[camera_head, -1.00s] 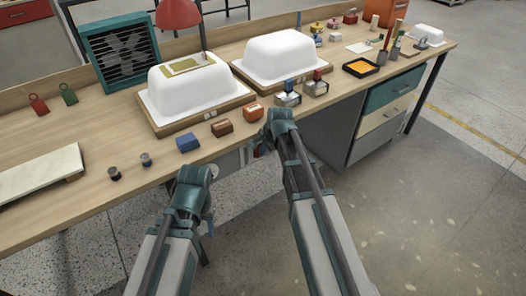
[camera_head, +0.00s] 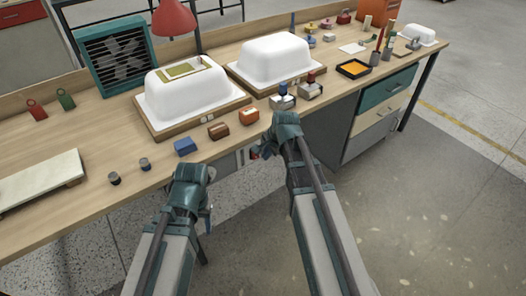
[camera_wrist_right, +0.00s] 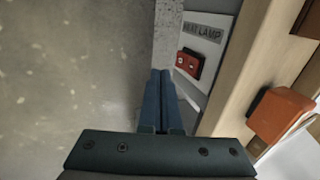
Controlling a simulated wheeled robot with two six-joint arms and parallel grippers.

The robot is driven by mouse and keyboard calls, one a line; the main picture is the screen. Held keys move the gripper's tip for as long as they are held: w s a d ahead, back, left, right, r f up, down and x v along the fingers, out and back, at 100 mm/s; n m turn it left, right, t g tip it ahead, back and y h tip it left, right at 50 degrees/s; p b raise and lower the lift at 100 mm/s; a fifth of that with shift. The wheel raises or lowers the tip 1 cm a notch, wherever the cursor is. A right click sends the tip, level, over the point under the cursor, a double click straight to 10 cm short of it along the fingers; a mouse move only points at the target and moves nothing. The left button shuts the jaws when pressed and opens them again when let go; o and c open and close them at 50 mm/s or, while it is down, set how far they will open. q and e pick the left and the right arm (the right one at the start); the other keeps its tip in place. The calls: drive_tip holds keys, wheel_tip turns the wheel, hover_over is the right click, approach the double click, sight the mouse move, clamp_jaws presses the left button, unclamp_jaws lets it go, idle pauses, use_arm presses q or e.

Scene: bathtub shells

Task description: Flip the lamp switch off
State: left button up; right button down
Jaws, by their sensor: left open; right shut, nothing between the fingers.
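The right wrist view shows a pale panel marked HEAT LAMP (camera_wrist_right: 203,33) on the bench front, with a red switch (camera_wrist_right: 189,63) on it. My right gripper (camera_wrist_right: 160,74) is shut and empty, its fingertips just left of the switch in that view. No contact is visible. The switch's on or off position is too small to tell. In the head view my right gripper (camera_head: 266,151) is at the bench's front edge, partly hidden by its wrist. The red lamp (camera_head: 173,18) hangs above a white tub shell. My left gripper (camera_head: 208,213) is open, low before the bench.
Two white tub shells (camera_head: 188,98) (camera_head: 277,62) stand on the bench (camera_head: 60,136). Blue, brown and orange blocks (camera_head: 249,116) lie near its front edge; the orange one also shows in the right wrist view (camera_wrist_right: 282,115). Drawers (camera_head: 384,92) are at the right. Floor before the bench is clear.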

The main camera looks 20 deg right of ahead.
drive_tip(key=a+p+v, duration=0.1)
drive_tip(key=p+v, duration=0.4)
drive_tip(key=v, duration=0.2)
drive_tip(key=shift+w+d+r+p, duration=0.15)
drive_tip(key=shift+d+r+p, duration=0.15)
drive_tip(key=shift+d+p, duration=0.15)
